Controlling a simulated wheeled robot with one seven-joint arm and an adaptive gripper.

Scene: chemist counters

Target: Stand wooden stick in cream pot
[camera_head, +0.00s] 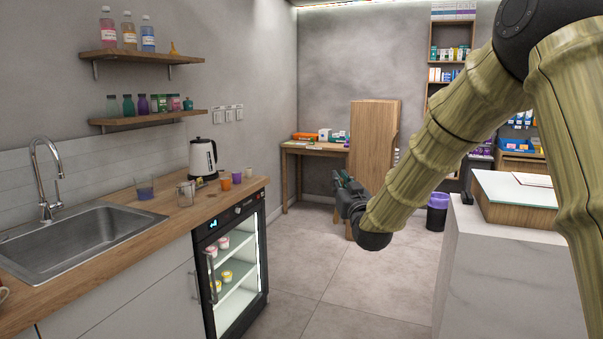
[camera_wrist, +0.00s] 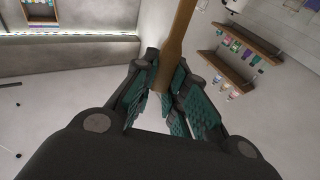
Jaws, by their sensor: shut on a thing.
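My gripper (camera_head: 346,187) is in mid-air over the open floor, right of the counter, in the head view. In the wrist view my gripper (camera_wrist: 165,82) is shut on a wooden stick (camera_wrist: 176,40), which runs up from between the teal finger pads to the top edge. The stick cannot be made out in the head view. Small lidded pots stand inside the lit glass-door fridge; pots with red lids (camera_head: 223,242) are on the upper shelf and pots with yellow lids (camera_head: 227,275) lower down. I cannot tell which pot, if any, is the cream pot.
The wooden counter (camera_head: 110,262) holds a sink (camera_head: 75,240), glass beakers (camera_head: 185,193), a kettle (camera_head: 203,157) and an orange cup (camera_head: 226,183). The fridge (camera_head: 232,265) door looks shut. A white marble counter (camera_head: 505,275) stands at right. The floor between is clear.

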